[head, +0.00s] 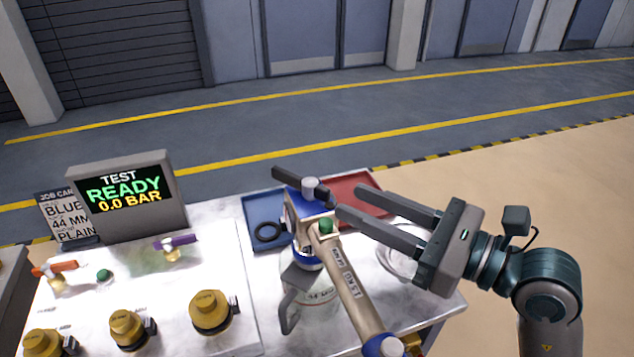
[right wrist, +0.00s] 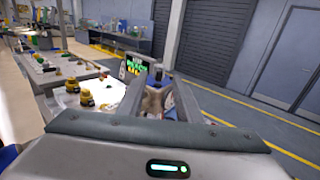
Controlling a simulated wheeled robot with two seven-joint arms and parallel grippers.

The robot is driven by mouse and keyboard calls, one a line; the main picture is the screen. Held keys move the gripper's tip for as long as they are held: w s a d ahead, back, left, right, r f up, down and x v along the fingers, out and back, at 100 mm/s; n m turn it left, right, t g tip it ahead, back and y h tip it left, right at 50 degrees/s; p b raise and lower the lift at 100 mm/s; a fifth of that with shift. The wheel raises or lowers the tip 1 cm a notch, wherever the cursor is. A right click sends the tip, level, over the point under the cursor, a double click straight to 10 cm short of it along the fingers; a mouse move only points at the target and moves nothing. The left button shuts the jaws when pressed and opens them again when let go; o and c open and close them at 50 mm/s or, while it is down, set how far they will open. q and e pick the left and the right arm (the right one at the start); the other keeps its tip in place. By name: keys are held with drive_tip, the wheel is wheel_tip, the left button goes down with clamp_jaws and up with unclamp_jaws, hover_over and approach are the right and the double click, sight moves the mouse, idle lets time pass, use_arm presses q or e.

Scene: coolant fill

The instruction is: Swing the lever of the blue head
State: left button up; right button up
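The blue head (head: 297,206) has a beige body and a blue top, and sits above a clear jug (head: 312,302). Its dark lever (head: 290,177) lies across the top from upper left to lower right, over a grey pivot. My right gripper (head: 347,201) comes in from the right with its two fingers apart. Its fingertips are close to the lever's right end; I cannot tell whether they touch it. In the right wrist view the beige body (right wrist: 153,101) shows between the fingers, with nothing clearly gripped.
A beige tube (head: 345,283) slopes down from the head. A blue tray (head: 256,207) holding a black ring and a red tray (head: 362,190) lie behind. A display (head: 127,192) reads READY, 0.0 BAR. Yellow fittings (head: 209,311) stand on the left panel.

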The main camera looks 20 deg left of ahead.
sight(330, 191)
drive_tip(key=p+x, duration=0.1)
drive_tip(key=x, duration=0.4)
drive_tip(key=shift+w+a+r+p, duration=0.1)
drive_tip(key=shift+a+r+p, duration=0.05)
drive_tip(key=shift+a+p, duration=0.2)
drive_tip(key=shift+x, duration=0.95)
drive_tip(key=shift+w+a, duration=0.2)
drive_tip(key=shift+a, duration=0.2)
use_arm(q)
drive_tip(key=shift+g, duration=0.7)
drive_tip(key=s, duration=0.1)
drive_tip(key=s+a+r, duration=0.1)
drive_tip(key=s, duration=0.1)
drive_tip(key=s+a, duration=0.1)
drive_tip(key=s, duration=0.1)
drive_tip(key=shift+r, duration=0.15)
drive_tip(key=shift+d, duration=0.1)
use_arm(e)
clamp_jaws()
